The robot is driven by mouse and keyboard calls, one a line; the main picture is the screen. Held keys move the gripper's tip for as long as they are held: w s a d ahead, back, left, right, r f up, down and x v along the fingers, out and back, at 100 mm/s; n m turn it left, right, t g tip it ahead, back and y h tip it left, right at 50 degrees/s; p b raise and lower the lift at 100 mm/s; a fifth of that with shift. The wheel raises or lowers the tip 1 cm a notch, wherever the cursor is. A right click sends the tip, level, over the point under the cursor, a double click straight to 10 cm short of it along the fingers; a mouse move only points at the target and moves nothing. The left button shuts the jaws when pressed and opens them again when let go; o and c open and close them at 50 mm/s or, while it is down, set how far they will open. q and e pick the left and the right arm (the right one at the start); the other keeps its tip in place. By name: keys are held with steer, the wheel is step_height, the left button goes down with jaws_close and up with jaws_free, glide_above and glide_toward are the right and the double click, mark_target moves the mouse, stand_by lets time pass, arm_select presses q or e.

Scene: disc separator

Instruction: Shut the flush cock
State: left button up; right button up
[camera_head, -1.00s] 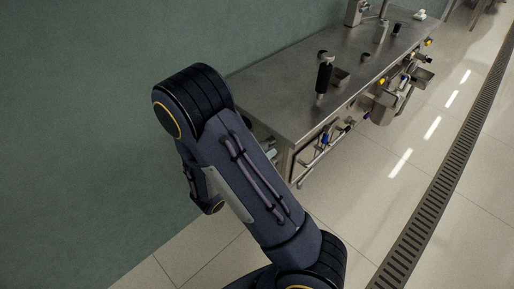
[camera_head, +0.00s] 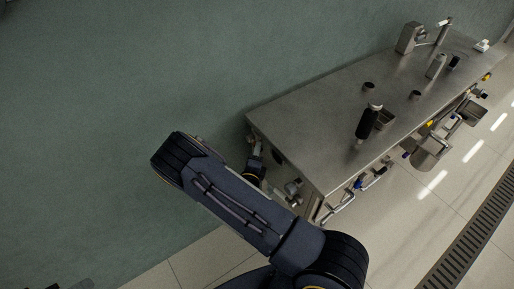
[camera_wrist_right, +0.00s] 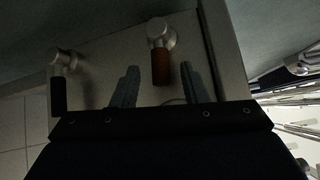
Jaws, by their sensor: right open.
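Two cocks stand out from the steel end panel in the right wrist view. One has a red-brown handle (camera_wrist_right: 160,66) on a round metal boss. The other, to the left, has a black handle (camera_wrist_right: 59,92). Which one is the flush cock is not marked. My right gripper (camera_wrist_right: 159,70) is open, with one finger on each side of the red-brown handle; contact cannot be told. In the head view my right wrist is beside the bench's near end, partly behind my forearm. A metal fitting (camera_head: 293,188) shows there. My left gripper is not in view.
The steel bench (camera_head: 320,115) runs away to the upper right, with a black-handled fitting (camera_head: 368,121) on top. Pipes and valves (camera_head: 372,172) line its right side. A green wall (camera_head: 150,70) is at left. Tiled floor with a drain grate (camera_head: 468,245) lies at right.

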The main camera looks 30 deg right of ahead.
steer(key=shift+x, duration=0.9)
jaws_close()
steer(key=w+f+m+h+b, duration=0.1)
steer(key=f+m+h+b, duration=0.1)
steer(key=m+h+b, duration=0.2)
steer(key=w+f+m+g+h+b, duration=0.1)
steer(key=m+h+b, duration=0.3)
steer(key=m+b, duration=0.4)
steer(key=w+f+m+g+h+b, duration=0.1)
steer(key=w+f+m+h+b, duration=0.1)
steer(key=m+b, duration=0.4)
steer(key=shift+w+a+f+h+b, duration=0.15)
steer(key=shift+h+b, duration=0.5)
steer(key=shift+b, duration=0.65)
steer(key=shift+a+f+h+b, duration=0.1)
steer(key=shift+f+h+b, duration=0.2)
steer(key=shift+h+b, duration=0.65)
steer(key=m+g+b, duration=0.1)
steer(key=m, duration=0.1)
steer(key=m+g+h+b, duration=0.1)
steer(key=g+b, duration=0.1)
steer(key=shift+w+r+m, duration=0.1)
steer(key=shift+w+m, duration=0.3)
steer(key=shift+r+m+g, duration=0.1)
steer(key=shift+m+g, duration=0.3)
steer(key=shift+g, duration=0.1)
steer(key=shift+w+r, duration=0.1)
jaws_free()
